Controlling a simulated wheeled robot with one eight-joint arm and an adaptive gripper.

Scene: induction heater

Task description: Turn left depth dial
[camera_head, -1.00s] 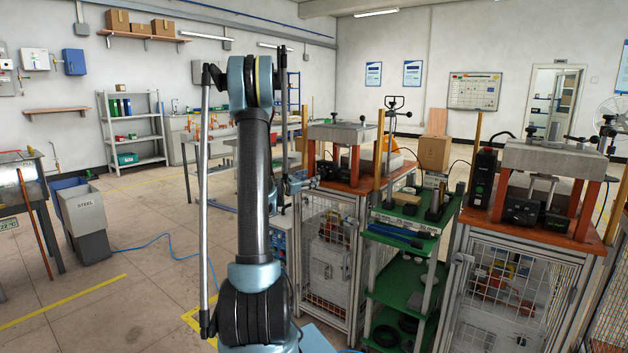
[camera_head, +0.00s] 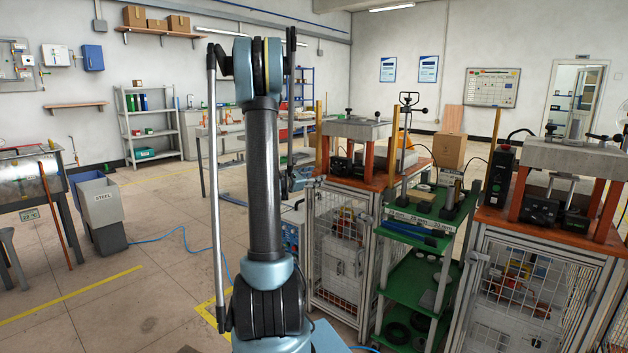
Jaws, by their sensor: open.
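Two caged stations with orange tops stand ahead and to the right, a nearer one (camera_head: 487,217) and a farther one (camera_head: 384,182). Each carries a grey slab on orange posts with dark box-like units below it; those on the nearer station (camera_head: 540,210) show best. I cannot make out a depth dial on either station. My arm rises through the middle of the view. My gripper (camera_head: 301,178) shows only in part just right of the arm, short of the farther station and apart from it. Its fingers are small and largely hidden, and I see nothing held.
A green shelf rack (camera_head: 408,282) stands between the stations. A cardboard box (camera_head: 449,150) is behind it. A bin marked STEEL (camera_head: 103,208) and a metal-topped table are at left. Open floor with a blue cable (camera_head: 188,243) lies left of my arm.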

